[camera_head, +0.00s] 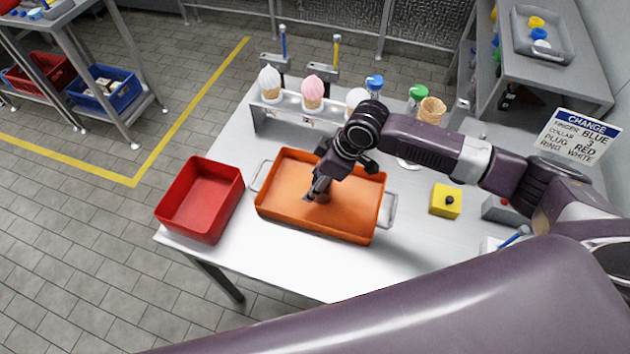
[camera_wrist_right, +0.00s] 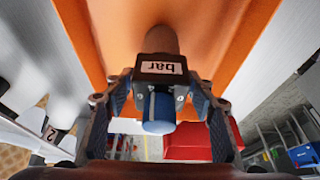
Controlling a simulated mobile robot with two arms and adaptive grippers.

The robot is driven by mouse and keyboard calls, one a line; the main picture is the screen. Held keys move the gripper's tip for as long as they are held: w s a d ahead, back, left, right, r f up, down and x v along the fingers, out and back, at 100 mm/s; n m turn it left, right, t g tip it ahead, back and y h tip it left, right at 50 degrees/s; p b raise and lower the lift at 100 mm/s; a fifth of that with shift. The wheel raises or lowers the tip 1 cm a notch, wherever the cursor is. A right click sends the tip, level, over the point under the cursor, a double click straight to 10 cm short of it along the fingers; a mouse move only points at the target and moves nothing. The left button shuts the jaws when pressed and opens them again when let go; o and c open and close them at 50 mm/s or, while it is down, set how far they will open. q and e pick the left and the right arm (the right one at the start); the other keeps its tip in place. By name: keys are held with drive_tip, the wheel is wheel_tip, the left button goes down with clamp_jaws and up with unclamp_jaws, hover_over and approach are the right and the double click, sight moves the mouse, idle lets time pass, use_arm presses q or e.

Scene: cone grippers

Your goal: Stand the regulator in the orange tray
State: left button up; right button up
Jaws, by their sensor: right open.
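The orange tray (camera_head: 345,222) lies on the white table, with a metal handle at each end. My right gripper (camera_head: 318,190) reaches down into it. In the right wrist view, the regulator has a dark body with a "bar" label (camera_wrist_right: 162,68), a blue knob and a brownish cylinder. The cylinder's far end points at the orange tray floor (camera_wrist_right: 215,25); whether it touches is hard to tell. The open fingers of my right gripper (camera_wrist_right: 163,100) are on both sides of the regulator, with gaps visible. In the head view the gripper mostly hides it. My left gripper is not in view.
A red bin (camera_head: 200,200) stands left of the tray. Behind it, a rack (camera_head: 290,115) holds several ice-cream cones. A yellow box with a black button (camera_head: 446,200) stands to the right. A sign (camera_head: 578,135) stands at the far right. The table's front strip is clear.

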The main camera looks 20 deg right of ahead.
drive_tip(key=b+v, duration=0.1)
drive_tip(key=v, duration=1.1)
drive_tip(key=shift+f, duration=0.15)
